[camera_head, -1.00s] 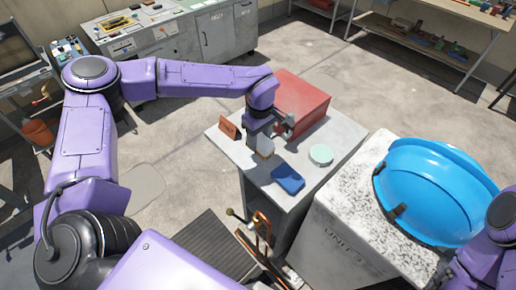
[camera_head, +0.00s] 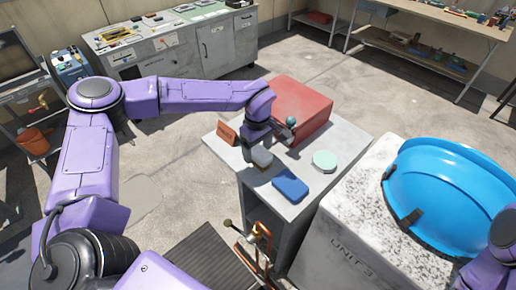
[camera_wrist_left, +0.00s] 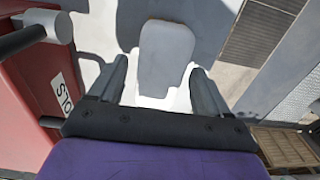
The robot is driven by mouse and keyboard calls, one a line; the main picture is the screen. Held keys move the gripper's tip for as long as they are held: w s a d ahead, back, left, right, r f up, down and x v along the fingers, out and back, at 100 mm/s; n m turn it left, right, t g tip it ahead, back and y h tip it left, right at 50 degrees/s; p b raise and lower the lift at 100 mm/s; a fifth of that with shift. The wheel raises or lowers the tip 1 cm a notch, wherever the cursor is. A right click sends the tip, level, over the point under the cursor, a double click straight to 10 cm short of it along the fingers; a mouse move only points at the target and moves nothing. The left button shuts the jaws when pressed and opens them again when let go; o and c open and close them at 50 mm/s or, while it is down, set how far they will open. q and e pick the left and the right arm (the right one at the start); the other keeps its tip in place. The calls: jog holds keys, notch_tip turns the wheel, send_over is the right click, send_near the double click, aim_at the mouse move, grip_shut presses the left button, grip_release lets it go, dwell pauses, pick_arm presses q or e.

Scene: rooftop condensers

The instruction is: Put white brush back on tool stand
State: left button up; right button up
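A pale, rounded block that looks like the white brush (camera_head: 261,158) is at the left edge of the grey stand (camera_head: 250,181), directly below my left gripper (camera_head: 257,145). In the left wrist view the pale block (camera_wrist_left: 166,55) lies between and just beyond the two fingertips of my left gripper (camera_wrist_left: 160,72). The fingers are spread. A gap shows on the block's left side; on its right, contact is hard to judge. My right gripper is not in view; only part of a purple arm shows at the right edge.
A red case (camera_head: 302,105) stands close behind my left gripper. The stand top also holds an orange-brown block (camera_head: 228,133), a blue block (camera_head: 291,186) and a pale green disc (camera_head: 324,160). A blue hard hat (camera_head: 445,190) sits on the condenser (camera_head: 350,220) at right.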

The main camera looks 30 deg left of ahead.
aim_at(257, 150)
pick_arm(q)
notch_tip(257, 150, up, 12)
jog(key=p, duration=0.9)
